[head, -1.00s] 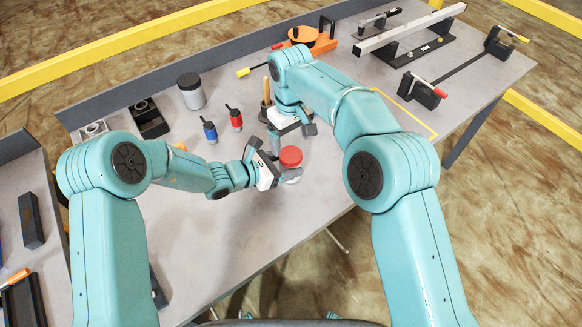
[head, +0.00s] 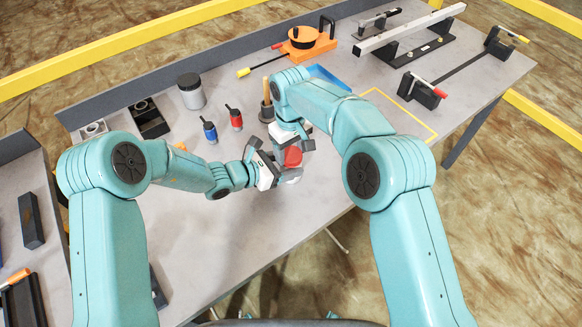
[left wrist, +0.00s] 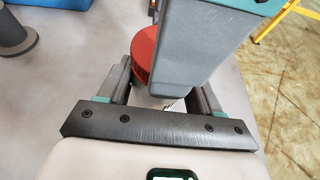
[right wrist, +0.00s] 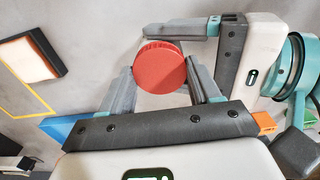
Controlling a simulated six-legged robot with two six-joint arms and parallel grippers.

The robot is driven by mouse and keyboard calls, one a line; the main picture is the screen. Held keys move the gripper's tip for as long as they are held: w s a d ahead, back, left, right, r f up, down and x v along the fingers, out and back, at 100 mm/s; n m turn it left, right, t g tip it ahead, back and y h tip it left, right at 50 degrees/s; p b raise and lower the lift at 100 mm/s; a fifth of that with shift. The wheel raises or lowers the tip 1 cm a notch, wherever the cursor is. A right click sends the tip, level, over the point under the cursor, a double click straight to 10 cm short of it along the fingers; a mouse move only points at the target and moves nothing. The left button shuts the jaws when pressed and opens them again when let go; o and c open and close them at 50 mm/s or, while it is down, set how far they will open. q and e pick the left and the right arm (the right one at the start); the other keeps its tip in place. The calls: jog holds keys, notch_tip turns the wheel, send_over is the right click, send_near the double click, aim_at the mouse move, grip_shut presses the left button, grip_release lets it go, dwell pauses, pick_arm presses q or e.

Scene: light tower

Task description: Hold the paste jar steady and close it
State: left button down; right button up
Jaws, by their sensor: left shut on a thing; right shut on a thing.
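The paste jar has a red lid (head: 293,157) on top and a pale body (head: 291,177), mostly covered by the grippers. My left gripper (head: 279,173) is shut around the jar body, which stands at the middle front of the bench. My right gripper (head: 296,146) is shut on the red lid from the far side. In the right wrist view, the lid (right wrist: 159,67) sits between my right fingers, and a left gripper finger passes beside it. In the left wrist view, the lid (left wrist: 143,55) is partly hidden behind my right gripper. Whether the lid is tight cannot be seen.
A dark holder with a wooden handle (head: 267,112) stands just behind the grippers. A red bottle (head: 235,120), a blue bottle (head: 209,131) and a black-lidded jar (head: 191,92) are farther left. A blue tray (head: 328,75) lies behind my right arm. The front bench surface is clear.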

jog(key=m, duration=0.3)
jog(key=o, duration=1.2)
jog(key=shift+c, duration=0.2)
jog(key=shift+r, duration=2.3)
jog(key=shift+c, duration=0.3)
notch_tip(320, 180, up, 3)
jog(key=n, duration=0.3)
jog(key=shift+r, duration=0.2)
